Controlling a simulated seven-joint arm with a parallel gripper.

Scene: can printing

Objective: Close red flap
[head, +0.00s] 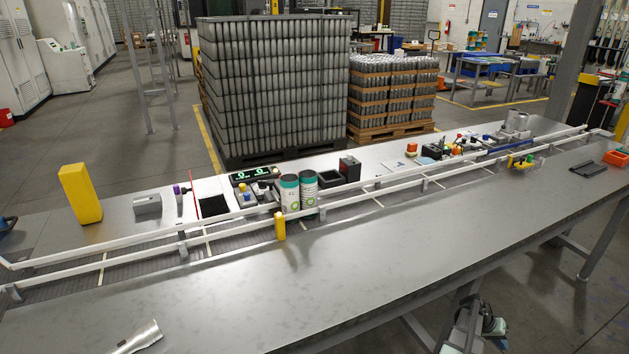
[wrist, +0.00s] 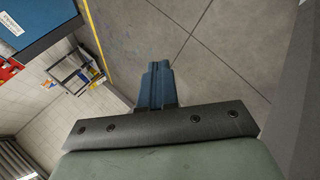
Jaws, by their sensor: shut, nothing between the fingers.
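No part that I can clearly tell as a red flap shows in either view. My gripper (wrist: 158,68) shows in the wrist view as two blue fingers pressed together, shut and empty. It points over bare floor, with no table or red flap near it. I cannot make out the gripper clearly in the head view.
A conveyor with white rails (head: 380,192) crosses the table (head: 330,260). Two white-and-green cans (head: 290,194) stand on it, near a short yellow post (head: 279,226). A taller yellow block (head: 80,194) is at left. The table's front is mostly clear; a silvery object (head: 140,338) lies bottom left.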

